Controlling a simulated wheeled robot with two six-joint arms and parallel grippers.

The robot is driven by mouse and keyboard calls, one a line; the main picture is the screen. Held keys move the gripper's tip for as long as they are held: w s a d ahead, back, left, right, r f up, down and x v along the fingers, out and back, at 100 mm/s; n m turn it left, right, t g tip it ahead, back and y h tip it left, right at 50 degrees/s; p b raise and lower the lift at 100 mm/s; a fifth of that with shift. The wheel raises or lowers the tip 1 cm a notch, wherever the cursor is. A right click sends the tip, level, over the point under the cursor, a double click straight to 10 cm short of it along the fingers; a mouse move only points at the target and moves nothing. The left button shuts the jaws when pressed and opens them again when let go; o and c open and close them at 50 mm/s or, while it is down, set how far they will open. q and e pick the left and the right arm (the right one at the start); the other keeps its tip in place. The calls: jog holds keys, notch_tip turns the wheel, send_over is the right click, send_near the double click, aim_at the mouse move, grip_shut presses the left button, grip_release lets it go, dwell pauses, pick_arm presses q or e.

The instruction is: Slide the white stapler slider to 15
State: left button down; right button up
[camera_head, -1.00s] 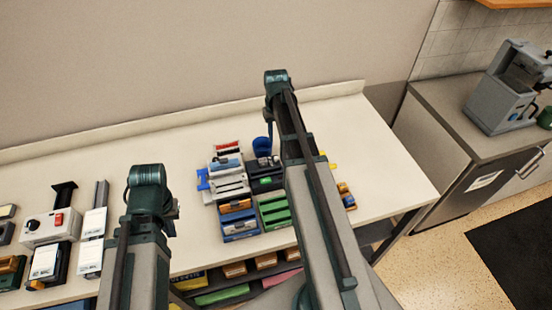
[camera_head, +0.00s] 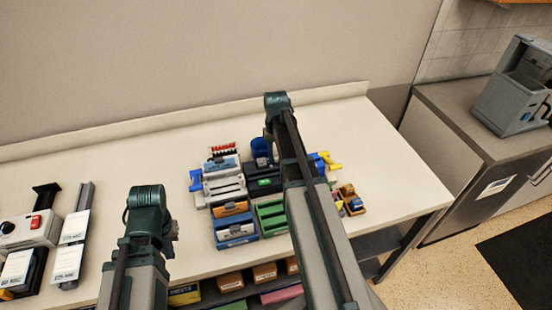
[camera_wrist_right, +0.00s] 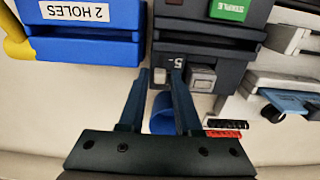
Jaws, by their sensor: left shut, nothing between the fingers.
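The dark grey stapler unit (camera_wrist_right: 205,45) with a green STAPLE label lies ahead of my right gripper (camera_wrist_right: 161,72) in the right wrist view. A small white slider (camera_wrist_right: 160,78) sits on its near side below a "5" mark, between my fingertips. The fingers are open around it; I cannot tell whether they touch it. A grey-white block (camera_wrist_right: 203,78) sits just right of the fingers. In the head view the stapler (camera_head: 263,184) is partly behind my right arm, which hides the right gripper. My left gripper (camera_head: 171,233) is shut and empty over the bench's front edge.
A blue "2 HOLES" punch (camera_wrist_right: 88,32) is close left of my right fingers. A blue cup (camera_head: 259,146) stands behind the stapler. Grey and white devices (camera_head: 224,186) stand left of it. The bench (camera_head: 120,160) is clear in the middle left.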

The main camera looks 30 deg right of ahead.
grip_shut()
dwell(1.4)
